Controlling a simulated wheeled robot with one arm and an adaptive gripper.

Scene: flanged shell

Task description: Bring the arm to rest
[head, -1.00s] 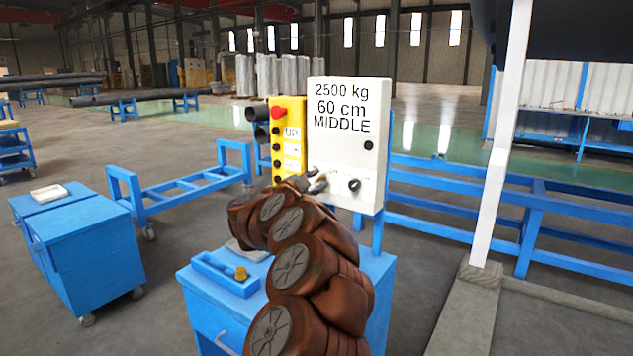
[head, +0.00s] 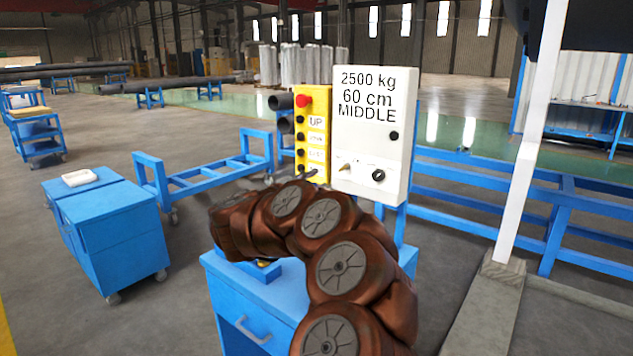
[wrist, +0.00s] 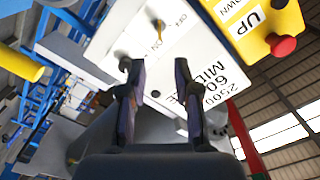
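My arm (head: 340,265) is brown and jointed, and curves up from the lower right in the head view. My gripper's fingers (wrist: 157,68) are apart and empty in the wrist view. In the head view the gripper is mostly hidden behind my arm; only small dark parts show. The white control box (head: 368,125) reads "2500 kg 60 cm MIDDLE" and has a black knob (head: 378,175) and a small switch. It also lies beyond my fingers in the wrist view (wrist: 165,60). I cannot tell the exact gap.
A yellow button box (head: 313,130) with a red button stands left of the white box. A blue cabinet (head: 245,300) is under my arm. Other blue cabinets (head: 110,240) stand left. A white post (head: 530,150) rises at right. Floor between the cabinets is clear.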

